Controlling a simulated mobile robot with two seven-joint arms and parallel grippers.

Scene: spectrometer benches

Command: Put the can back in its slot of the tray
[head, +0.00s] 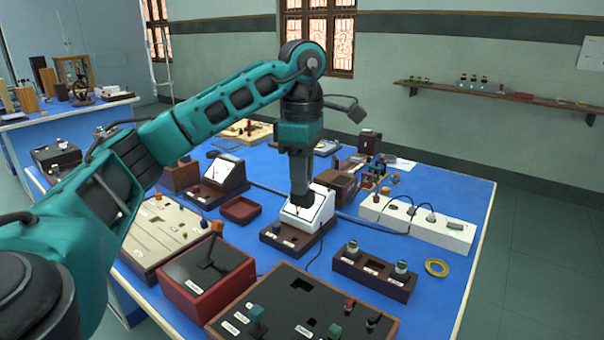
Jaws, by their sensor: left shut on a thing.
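My left gripper (300,203) points straight down over the middle of the blue table, in front of the white sloped face of a meter (310,217). It is shut on a small dark thing, mostly hidden by the fingers; I cannot tell whether this is the can. No can is clearly recognisable elsewhere. A dark panel with square openings (275,304) lies at the near edge, and a pale board with recesses (147,243) lies at left. I cannot tell which, if either, is the tray. My right gripper is not in view.
A red box with a lever (207,287) stands near left. A small shallow red dish (241,209) is empty. A brown block with two round-topped fittings (373,275) and a yellow ring (437,267) are at right. A white power strip (417,222) with cables lies behind them.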

